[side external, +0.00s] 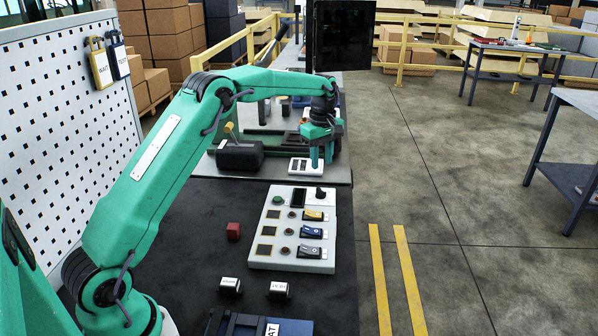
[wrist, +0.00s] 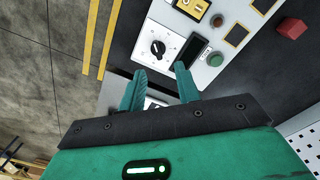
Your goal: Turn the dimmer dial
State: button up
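The dimmer dial is a black knob (wrist: 158,47) with a white pointer mark and a printed scale around it, on the light control panel (side external: 263,240). In the side external view the dial (side external: 320,193) stands at the panel's far right corner. My gripper (side external: 321,165) points down just beyond that far edge, above a small white plate. In the wrist view my gripper's two teal fingers (wrist: 158,88) are spread apart with nothing between them. The dial lies ahead of the fingertips and is not touched.
The panel also carries a dark display (wrist: 194,54), several buttons and coloured rocker switches (side external: 311,233). A red cube (side external: 233,231) and two small black blocks lie on the dark bench. A black clamp-like block (side external: 240,155) stands behind. A pegboard (side external: 65,130) rises at left.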

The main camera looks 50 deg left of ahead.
aim_at(321, 189)
jog(key=shift+w+a+f+n, duration=0.15)
jog(key=shift+w+a+f, duration=0.05)
jog(key=shift+f, duration=0.25)
jog(key=shift+w+a+f+n, duration=0.15)
jog(key=shift+f+n, duration=0.05)
jog(key=shift+f, duration=0.25)
jog(key=shift+w+a+f+n, duration=0.15)
jog(key=shift+w+a+f, duration=0.05)
jog(key=shift+f, duration=0.25)
jog(key=shift+f, duration=3.9)
grip_shut()
